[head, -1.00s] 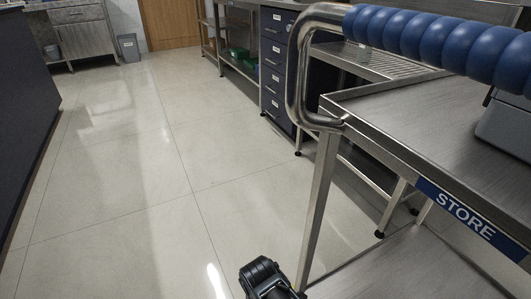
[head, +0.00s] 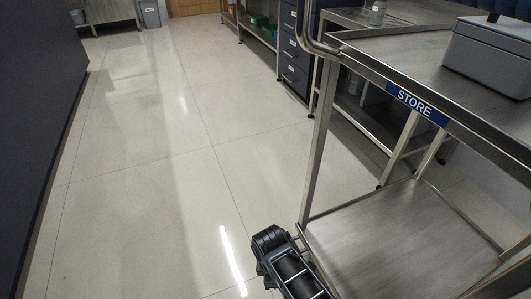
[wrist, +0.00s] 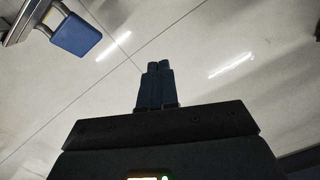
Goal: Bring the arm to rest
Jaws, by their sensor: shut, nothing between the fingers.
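My gripper (wrist: 158,85) shows in the wrist view with its two dark fingers together and nothing between them. It hangs over bare floor tiles. In the head view part of my arm shows at the bottom, just left of the steel trolley's lower shelf (head: 400,245). The gripper's fingers cannot be made out there.
The trolley with the blue STORE label (head: 416,104) stands at the right. A grey box (head: 490,55) sits on its top. Dark drawers (head: 295,45) and steel benches stand behind. A dark panel (head: 40,120) stands at the left. The tiled floor (head: 150,170) between is clear.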

